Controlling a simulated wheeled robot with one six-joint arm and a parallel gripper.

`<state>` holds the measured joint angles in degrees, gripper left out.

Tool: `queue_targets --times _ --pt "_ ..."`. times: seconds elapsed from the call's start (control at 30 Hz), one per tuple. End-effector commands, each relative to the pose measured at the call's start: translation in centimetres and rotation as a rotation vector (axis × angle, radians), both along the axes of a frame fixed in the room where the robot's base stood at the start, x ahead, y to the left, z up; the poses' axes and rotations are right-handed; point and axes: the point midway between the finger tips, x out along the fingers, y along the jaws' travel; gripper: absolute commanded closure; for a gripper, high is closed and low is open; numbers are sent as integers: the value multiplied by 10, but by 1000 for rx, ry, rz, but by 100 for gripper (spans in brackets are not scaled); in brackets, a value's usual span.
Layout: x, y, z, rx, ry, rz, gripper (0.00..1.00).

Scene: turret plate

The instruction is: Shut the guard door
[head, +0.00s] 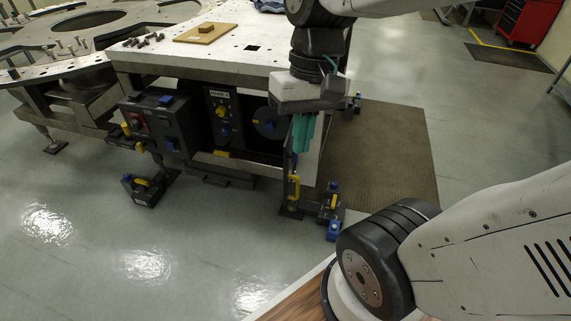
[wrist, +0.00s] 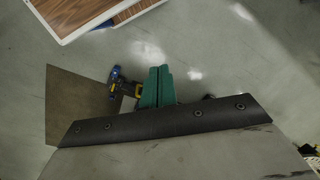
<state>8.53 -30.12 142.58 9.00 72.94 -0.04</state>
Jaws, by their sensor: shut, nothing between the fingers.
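My gripper (head: 303,150) has teal fingers pointing down, held together with nothing between them. It hangs at the front right corner of the metal bench (head: 140,60). In the wrist view its fingers (wrist: 158,87) show in the middle. I cannot clearly make out the guard door. A narrow dark upright part with a yellow handle (head: 293,187) stands just below and left of the fingers, partly hidden by them. It may be the door seen edge-on. I cannot tell whether the fingers touch it.
Under the bench are a control box (head: 160,125), a panel with a yellow knob (head: 222,112) and a round dark part (head: 268,122). A blue-and-yellow foot fitting (head: 333,208) stands near the gripper. A brown mat (head: 385,150) lies right.

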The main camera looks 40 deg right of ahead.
Motion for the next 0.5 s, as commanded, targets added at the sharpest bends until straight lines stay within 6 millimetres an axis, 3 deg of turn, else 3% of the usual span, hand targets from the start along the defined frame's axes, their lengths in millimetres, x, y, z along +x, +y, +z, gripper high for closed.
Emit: queue_targets --times 0.27,0.5 --pt "64 -24 -39 314 274 -347 100" --pt "117 -69 -88 615 442 -661 100"
